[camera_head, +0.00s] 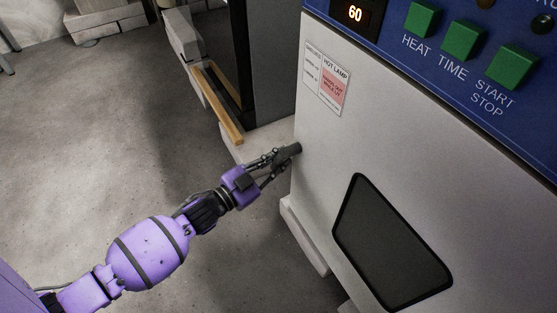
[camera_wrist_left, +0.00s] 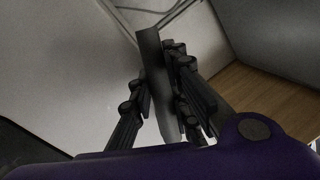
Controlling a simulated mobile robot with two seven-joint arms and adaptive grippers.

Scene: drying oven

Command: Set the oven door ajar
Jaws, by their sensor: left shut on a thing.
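The oven (camera_head: 320,130) fills the right side of the head view. Its pale front carries a dark window (camera_head: 390,245), and no gap at the door is clear to me. A dark grey handle (camera_head: 291,151) sticks out at the left edge of the front. My left gripper (camera_head: 278,157) reaches it from the left and is shut on it. In the left wrist view the handle (camera_wrist_left: 153,70) stands between the fingers of the left gripper (camera_wrist_left: 160,92). My right gripper is not in view.
A blue control panel (camera_head: 400,40) with green buttons and a lit display reading 60 is above the front. A wooden strip (camera_head: 218,100) and a dark cabinet (camera_head: 270,60) stand behind the gripper. The concrete floor (camera_head: 90,130) at left is clear.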

